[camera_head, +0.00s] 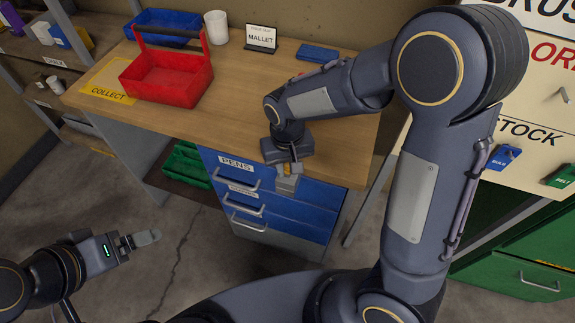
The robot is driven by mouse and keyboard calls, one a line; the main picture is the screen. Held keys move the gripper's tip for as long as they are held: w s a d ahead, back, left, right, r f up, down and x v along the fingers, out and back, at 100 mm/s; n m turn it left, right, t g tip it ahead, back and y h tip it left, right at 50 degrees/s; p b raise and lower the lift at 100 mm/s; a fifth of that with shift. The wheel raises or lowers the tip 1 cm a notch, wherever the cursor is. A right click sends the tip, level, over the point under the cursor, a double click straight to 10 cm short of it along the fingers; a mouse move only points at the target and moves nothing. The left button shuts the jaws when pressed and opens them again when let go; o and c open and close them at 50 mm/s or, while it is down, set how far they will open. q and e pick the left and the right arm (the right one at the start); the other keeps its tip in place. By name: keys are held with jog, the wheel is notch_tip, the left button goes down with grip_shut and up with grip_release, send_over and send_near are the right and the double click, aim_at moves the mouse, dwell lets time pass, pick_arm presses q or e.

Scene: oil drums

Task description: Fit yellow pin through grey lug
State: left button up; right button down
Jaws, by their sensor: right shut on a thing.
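My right gripper (288,183) is in front of the workbench's front edge, by the top of the blue drawer unit, with its grey fingers pointing down. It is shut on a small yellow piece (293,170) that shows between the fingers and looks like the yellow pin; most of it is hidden. I cannot make out the grey lug apart from the grey fingers. My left gripper (146,238) is low at the left over the floor, well away from the bench. Its fingers are seen edge-on, so their gap does not show.
The wooden bench (235,100) bears a red tote (167,78), a blue bin (165,22), a white cup (216,27), a mallet sign (261,38) and a blue box (317,54). Blue drawers (270,205) with handles stand below. Green drawers (520,265) stand at right. Floor at lower left is clear.

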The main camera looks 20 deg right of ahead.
jog(key=c, duration=1.2)
grip_release()
jog(key=shift+s+a+f, duration=0.1)
jog(key=shift+s+f, duration=0.1)
jog(key=shift+f, duration=0.15)
jog(key=shift+o, duration=0.2)
jog(key=r, duration=0.8)
jog(key=shift+w+a+r, duration=0.15)
jog(key=shift+a+r, duration=0.1)
